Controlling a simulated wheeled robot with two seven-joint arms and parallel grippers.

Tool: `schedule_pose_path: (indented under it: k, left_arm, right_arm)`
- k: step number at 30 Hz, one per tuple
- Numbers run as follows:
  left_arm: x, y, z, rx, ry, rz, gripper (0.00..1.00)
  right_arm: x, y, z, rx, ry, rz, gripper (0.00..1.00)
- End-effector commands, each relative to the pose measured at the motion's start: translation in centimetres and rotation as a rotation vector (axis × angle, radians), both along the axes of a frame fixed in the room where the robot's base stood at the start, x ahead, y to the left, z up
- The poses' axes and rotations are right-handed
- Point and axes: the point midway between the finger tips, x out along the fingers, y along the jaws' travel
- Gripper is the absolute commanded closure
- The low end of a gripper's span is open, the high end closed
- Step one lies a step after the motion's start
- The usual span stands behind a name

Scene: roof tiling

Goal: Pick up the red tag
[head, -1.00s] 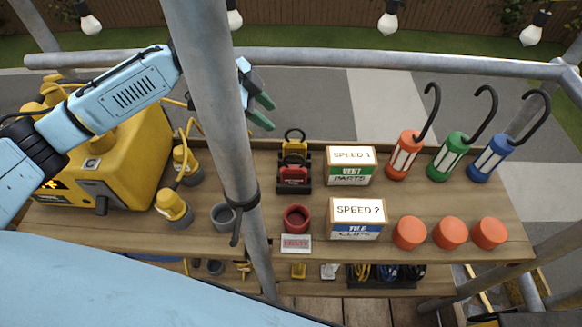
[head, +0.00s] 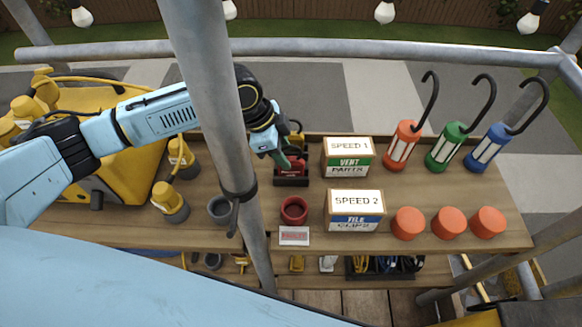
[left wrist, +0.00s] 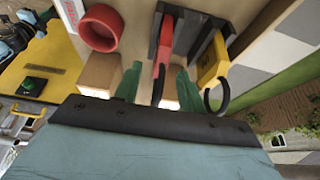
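The red tag (head: 293,168) stands in a black holder (head: 291,182) on the wooden shelf, left of the white boxes. A yellow tag (head: 297,141) stands behind it in the same holder. My left gripper (head: 282,161) has come down at the holder, and its arm hides part of it. In the left wrist view the green fingers (left wrist: 158,84) are apart, with the upper part of the red tag (left wrist: 162,48) between them. A gap shows on both sides of it. The yellow tag (left wrist: 211,62) is just right of the right finger. My right gripper is not in view.
A SPEED 1 box (head: 347,157) stands close right of the holder, with a SPEED 2 box (head: 354,210) nearer. A red cup (head: 293,210) is in front. A grey scaffold pole (head: 215,110) stands left of the gripper. Three hooked lamps stand at right.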

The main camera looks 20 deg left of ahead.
Motion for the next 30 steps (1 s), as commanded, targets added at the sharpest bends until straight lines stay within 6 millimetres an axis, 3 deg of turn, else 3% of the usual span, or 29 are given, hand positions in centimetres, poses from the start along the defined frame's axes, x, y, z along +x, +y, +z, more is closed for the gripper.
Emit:
schedule_pose_path:
  k: [6,15,24,30]
  left_arm:
    - [0.3,-1.1,-2.9,0.001,0.003,0.000,0.60]
    - [0.4,-1.3,-3.2,0.000,0.000,0.000,0.61]
    - [0.4,-1.3,-3.2,0.001,0.000,0.000,1.00]
    - [0.4,-1.3,-3.2,0.000,0.000,0.000,1.00]
  right_arm:
    - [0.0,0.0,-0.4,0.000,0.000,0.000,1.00]
    - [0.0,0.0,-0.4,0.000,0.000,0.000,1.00]
    - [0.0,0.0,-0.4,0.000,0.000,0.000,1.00]
    - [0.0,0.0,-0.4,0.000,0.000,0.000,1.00]
